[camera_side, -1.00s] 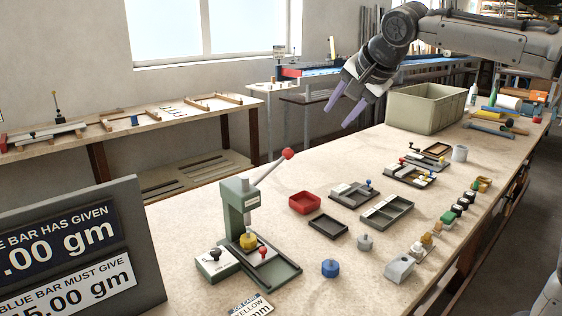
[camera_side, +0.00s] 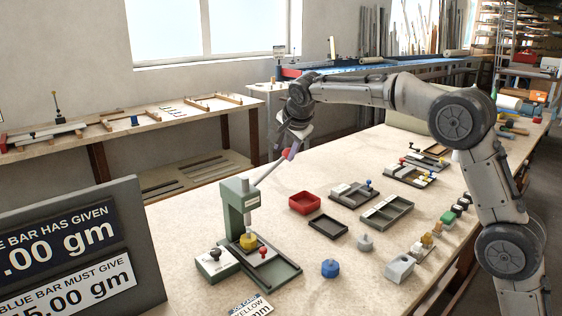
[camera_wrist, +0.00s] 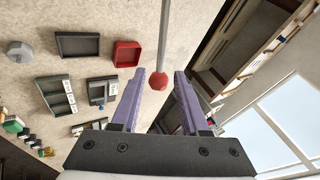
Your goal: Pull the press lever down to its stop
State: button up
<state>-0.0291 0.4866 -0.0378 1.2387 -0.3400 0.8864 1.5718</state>
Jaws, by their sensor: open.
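The green press (camera_side: 234,209) stands on the bench at the left, with a yellow piece (camera_side: 248,241) under its ram. Its grey lever (camera_side: 268,173) slants up to the right and ends in a red ball knob (camera_side: 286,153). My gripper (camera_side: 286,156) is at the knob in the side view, partly covering it. In the wrist view, the red knob (camera_wrist: 158,81) and lever rod (camera_wrist: 165,40) show between and just ahead of the two purple fingers of my gripper (camera_wrist: 159,80). The fingers are apart, with gaps on both sides of the knob.
A red tray (camera_side: 305,203), a dark tray (camera_side: 328,225) and a blue knobbed weight (camera_side: 330,268) lie right of the press. A sign board (camera_side: 150,250) stands at the left front.

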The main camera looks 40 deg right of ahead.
aim_at(281, 160)
jog(key=x, duration=0.6)
jog(key=shift+w+d+f, duration=0.1)
jog(key=shift+w+f, duration=0.05)
jog(key=shift+f, duration=0.1)
grip_shut()
dwell(1.2)
